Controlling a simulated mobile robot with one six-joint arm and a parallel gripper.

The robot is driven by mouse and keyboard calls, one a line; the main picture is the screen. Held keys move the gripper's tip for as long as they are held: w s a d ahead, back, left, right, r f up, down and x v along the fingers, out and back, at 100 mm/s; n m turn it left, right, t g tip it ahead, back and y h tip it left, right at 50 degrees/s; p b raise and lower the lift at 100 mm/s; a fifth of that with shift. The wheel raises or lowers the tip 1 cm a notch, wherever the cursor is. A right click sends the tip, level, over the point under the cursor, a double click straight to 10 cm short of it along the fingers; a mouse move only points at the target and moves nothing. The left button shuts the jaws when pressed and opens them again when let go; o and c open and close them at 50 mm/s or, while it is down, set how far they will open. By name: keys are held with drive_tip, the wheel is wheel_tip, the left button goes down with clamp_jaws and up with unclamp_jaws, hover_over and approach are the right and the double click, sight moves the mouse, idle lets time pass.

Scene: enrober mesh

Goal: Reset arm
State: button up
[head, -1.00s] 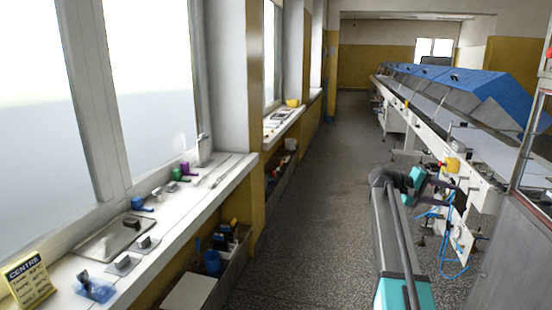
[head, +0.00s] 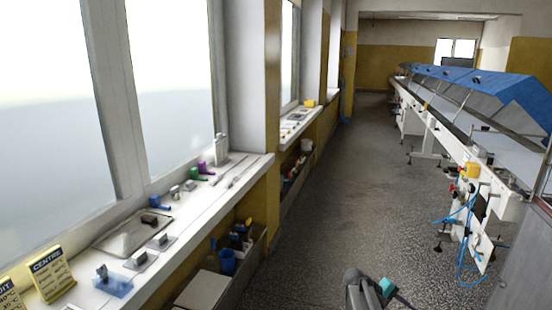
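Part of my own arm shows at the bottom edge of the head view, right of centre. It is a grey joint with a teal piece and a dark part beside it, over the speckled floor. My gripper's fingertips do not show, so what they hold, if anything, is hidden.
A window sill (head: 213,200) on the left carries small tools, a metal tray (head: 112,238) and yellow signs (head: 47,276). Below it is a trough holding a blue cup (head: 227,262). A long conveyor line with blue covers (head: 520,95) runs along the right. The aisle floor (head: 345,190) between is clear.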

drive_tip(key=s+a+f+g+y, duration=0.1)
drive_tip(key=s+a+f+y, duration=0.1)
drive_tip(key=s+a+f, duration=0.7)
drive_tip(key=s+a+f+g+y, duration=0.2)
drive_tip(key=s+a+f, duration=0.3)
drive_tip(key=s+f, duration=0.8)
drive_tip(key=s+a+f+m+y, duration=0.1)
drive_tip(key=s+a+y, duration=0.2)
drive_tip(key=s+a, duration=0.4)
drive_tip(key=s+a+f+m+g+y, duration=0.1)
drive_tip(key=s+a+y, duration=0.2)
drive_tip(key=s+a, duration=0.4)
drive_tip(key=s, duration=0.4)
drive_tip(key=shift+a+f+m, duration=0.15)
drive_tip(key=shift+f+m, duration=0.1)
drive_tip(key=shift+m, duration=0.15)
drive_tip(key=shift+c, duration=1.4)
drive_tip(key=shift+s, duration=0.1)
